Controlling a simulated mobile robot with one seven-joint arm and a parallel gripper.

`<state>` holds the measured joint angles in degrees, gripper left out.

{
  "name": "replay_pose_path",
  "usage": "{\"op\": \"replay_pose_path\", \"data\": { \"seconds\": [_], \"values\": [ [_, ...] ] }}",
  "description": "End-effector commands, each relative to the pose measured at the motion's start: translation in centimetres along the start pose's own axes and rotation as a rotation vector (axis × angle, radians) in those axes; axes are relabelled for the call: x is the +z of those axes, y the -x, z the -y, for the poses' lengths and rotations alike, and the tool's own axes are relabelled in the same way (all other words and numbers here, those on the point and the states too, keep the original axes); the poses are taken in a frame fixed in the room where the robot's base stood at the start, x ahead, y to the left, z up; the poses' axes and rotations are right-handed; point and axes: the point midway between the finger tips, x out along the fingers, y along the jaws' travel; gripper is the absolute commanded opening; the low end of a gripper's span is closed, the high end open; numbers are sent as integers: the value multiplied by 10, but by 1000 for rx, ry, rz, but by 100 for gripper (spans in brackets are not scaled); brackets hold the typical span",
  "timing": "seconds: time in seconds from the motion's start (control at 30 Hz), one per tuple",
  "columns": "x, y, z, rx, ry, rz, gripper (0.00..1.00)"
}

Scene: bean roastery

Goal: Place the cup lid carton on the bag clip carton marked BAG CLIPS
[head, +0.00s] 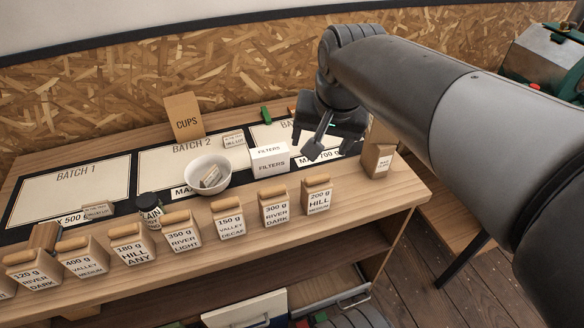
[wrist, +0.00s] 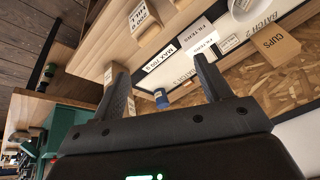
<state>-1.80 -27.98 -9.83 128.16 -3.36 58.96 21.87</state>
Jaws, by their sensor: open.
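My gripper (head: 332,148) is open and empty above the right part of the bench, over the BATCH 3 area; its two fingers also show in the wrist view (wrist: 162,68). A brown carton marked CUPS (head: 186,117) stands at the back of the bench, left of my gripper, and shows in the wrist view (wrist: 274,46). A small brown carton with a white label (head: 378,161) stands at the bench's right end, right of my gripper. Its label is too small to read. A taller brown shape behind it is partly hidden by my arm. I cannot tell which is the cup lid carton.
A white FILTERS box (head: 270,160) stands left of my gripper, beside a white bowl (head: 207,173). Several labelled bean blocks, such as 200 g HILL (head: 318,196), line the front edge. The BATCH 1 mat (head: 70,190) is mostly clear. An osb wall (head: 240,65) rises behind.

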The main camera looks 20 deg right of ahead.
Motion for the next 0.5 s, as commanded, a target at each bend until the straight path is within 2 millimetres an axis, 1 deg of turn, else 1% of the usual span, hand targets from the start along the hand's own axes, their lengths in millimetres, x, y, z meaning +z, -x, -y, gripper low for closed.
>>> {"op": "replay_pose_path", "data": {
  "seconds": [0.03,0.1,0.2,0.33,0.5],
  "values": [
    [20,1,4,-19,83,-22,71],
    [44,-2,9,-36,201,-50,71],
    [70,-7,14,-48,338,-85,71],
    [91,-12,16,-50,448,-115,71],
    [98,-15,17,-49,494,-127,71]
  ]
}}
